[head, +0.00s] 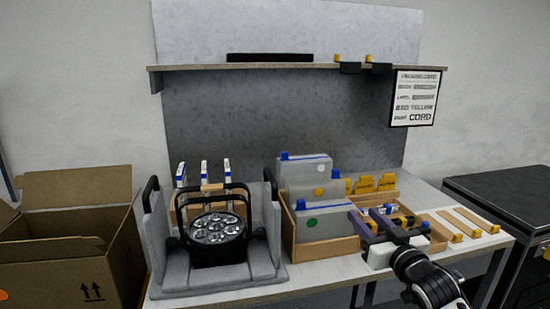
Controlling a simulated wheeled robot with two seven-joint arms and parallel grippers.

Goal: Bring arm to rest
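My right gripper (370,219) comes in from the lower right, over the right part of the wooden tray (330,251). Its two fingers are spread apart, and I see nothing held between them. A black par can (217,236) with several round lenses facing up sits in a grey padded cradle (165,272) on the left of the table. It is well apart from my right gripper. My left gripper is not in view.
The wooden tray holds grey panels (322,222) with coloured dots. Yellow tags (365,185) stand behind, and yellow-ended strips (465,222) lie to the right. An open cardboard box (70,255) is at left, a dark case (505,200) at right. A shelf (290,67) spans above.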

